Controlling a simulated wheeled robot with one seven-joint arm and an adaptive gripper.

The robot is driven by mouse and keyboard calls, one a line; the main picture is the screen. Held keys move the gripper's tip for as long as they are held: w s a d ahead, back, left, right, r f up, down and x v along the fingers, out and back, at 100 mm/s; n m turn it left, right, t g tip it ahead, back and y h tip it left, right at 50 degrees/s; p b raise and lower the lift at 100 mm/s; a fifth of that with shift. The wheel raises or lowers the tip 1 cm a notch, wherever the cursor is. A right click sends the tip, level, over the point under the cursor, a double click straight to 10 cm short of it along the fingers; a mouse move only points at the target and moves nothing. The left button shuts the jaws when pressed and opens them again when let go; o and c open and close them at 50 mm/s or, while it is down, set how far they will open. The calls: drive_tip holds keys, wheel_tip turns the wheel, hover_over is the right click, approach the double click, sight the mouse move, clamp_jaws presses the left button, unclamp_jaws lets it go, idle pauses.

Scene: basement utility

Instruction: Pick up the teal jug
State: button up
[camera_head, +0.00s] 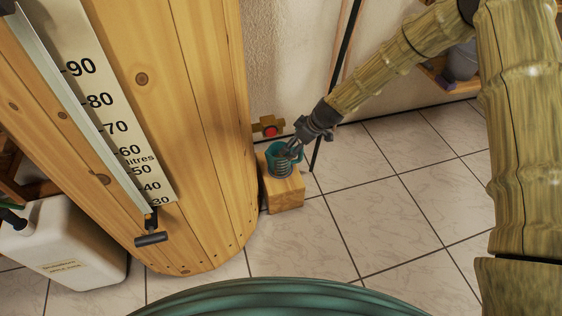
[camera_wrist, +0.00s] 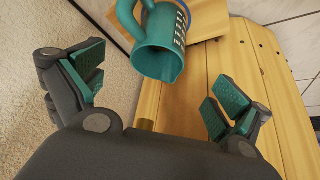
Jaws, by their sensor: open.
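The teal jug (camera_head: 273,154) stands on a small wooden block (camera_head: 287,196) beside the wooden barrel, partly hidden by my gripper (camera_head: 296,146) in the head view. In the wrist view the jug (camera_wrist: 157,52) is at the top centre. The jug lies ahead, between the lines of the fingers. I see no contact with it.
The tall wooden barrel (camera_head: 215,130) with a litre scale stands close on the left of the block. A red-centred brass fitting (camera_head: 268,127) is by the wall just behind. A white canister (camera_head: 70,245) stands at the far left. Tiled floor (camera_head: 400,210) is clear to the right.

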sight(284, 158)
drive_tip(key=b+x, duration=0.4)
drive_tip(key=x, duration=0.5)
drive_tip(key=shift+d+f, duration=0.1)
drive_tip(key=shift+d, duration=0.05)
drive_tip(key=c, duration=1.4)
